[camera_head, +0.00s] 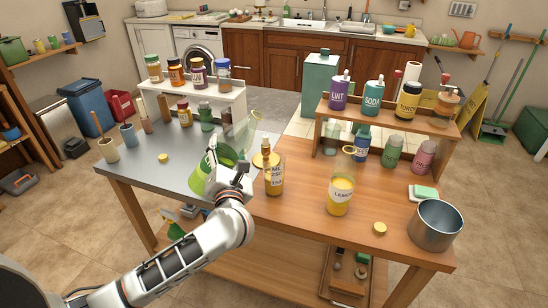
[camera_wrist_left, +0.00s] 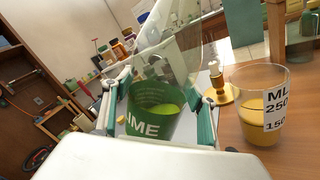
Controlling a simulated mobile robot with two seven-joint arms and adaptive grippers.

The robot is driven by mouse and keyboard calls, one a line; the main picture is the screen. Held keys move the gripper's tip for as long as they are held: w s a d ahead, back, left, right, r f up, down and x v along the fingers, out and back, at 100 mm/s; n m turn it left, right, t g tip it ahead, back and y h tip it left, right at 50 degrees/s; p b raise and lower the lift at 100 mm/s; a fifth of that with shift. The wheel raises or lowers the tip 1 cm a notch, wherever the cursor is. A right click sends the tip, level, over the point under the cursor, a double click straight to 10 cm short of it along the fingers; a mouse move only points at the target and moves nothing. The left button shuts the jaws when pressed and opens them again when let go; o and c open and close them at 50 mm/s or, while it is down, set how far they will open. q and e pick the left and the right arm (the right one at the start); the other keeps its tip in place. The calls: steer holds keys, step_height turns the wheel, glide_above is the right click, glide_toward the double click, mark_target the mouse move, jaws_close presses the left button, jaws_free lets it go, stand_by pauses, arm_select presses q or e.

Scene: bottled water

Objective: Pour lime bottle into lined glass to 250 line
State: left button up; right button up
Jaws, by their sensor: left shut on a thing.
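My left gripper (camera_head: 222,172) is shut on the lime bottle (camera_head: 203,173). The bottle is clear, with a green label and green liquid low inside, and it leans with its neck up and to the right. In the wrist view the fingers clasp both sides of the bottle (camera_wrist_left: 152,118). The lined glass (camera_head: 275,178) stands upright on the wooden counter, right of the gripper, and holds yellow liquid. Its label in the wrist view (camera_wrist_left: 275,112) reads ML, 250 and 150. I see no stream between bottle and glass. My right gripper is not in view.
An open lemon bottle (camera_head: 340,195) stands right of the glass, with a yellow cap (camera_head: 380,228) nearby. A brass piece (camera_head: 266,158) stands just behind the glass. A steel pot (camera_head: 437,225) is at the right corner. Shelves of bottles line the back.

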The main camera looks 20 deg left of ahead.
arm_select(q)
steer(key=shift+s+a+f+m, duration=0.2)
steer(key=shift+a+f+m, duration=0.3)
steer(key=shift+m, duration=0.3)
steer(key=shift+a+f+m, duration=0.3)
steer(key=shift+f+m, duration=0.05)
steer(key=shift+m, duration=0.15)
steer(key=shift+s+a+f+m, duration=0.15)
steer(key=shift+a+f+m, duration=0.05)
steer(key=shift+a+m, duration=0.1)
steer(key=shift+d+f, duration=0.1)
steer(key=shift+f, duration=0.1)
steer(key=shift+f+m, duration=0.1)
steer(key=shift+m, duration=0.2)
steer(key=shift+s+a+f+m, duration=0.1)
steer(key=shift+a+f+m, duration=0.2)
steer(key=shift+a, duration=0.05)
steer(key=shift+a+f+m+t+b, duration=0.1)
steer(key=shift+f+m+t+b, duration=0.2)
